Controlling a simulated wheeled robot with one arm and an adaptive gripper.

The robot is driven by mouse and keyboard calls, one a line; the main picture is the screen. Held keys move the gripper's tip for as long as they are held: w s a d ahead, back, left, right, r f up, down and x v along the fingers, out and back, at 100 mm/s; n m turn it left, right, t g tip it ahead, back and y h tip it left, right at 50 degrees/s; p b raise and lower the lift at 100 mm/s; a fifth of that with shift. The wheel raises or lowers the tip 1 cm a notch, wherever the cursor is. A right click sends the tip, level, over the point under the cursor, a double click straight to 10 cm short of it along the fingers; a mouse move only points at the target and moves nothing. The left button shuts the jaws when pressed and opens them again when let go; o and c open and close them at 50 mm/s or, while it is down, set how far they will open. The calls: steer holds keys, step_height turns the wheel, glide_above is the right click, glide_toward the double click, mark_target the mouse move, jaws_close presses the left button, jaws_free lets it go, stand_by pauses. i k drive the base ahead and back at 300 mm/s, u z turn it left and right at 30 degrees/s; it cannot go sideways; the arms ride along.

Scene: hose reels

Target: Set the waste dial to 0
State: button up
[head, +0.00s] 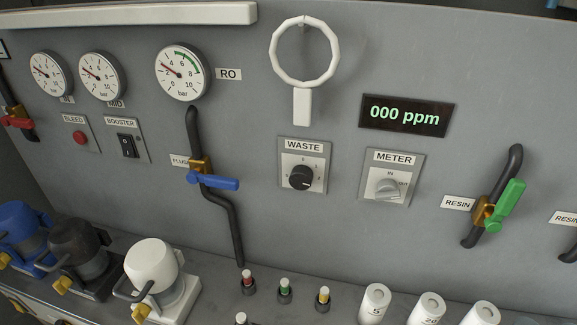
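The waste dial (300,177) is a round black knob on a pale square plate (315,160) under the label WASTE, near the middle of the grey panel. A 0 shows on the plate above the knob, with small marks around it. The knob's pointer is too small to read for certain, so I cannot tell its setting. My gripper is not in view.
A blue-handled valve (212,181) is left of the waste dial. A white ring tool (303,105) hangs above it. Bottles and vials stand on the ledge below.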

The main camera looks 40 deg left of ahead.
mark_target(301, 178)
steer(key=u, duration=1.65)
steer(key=k, duration=1.3)
steer(key=u, duration=0.8)
steer(key=i, duration=1.05)
steer(key=u, duration=0.65)
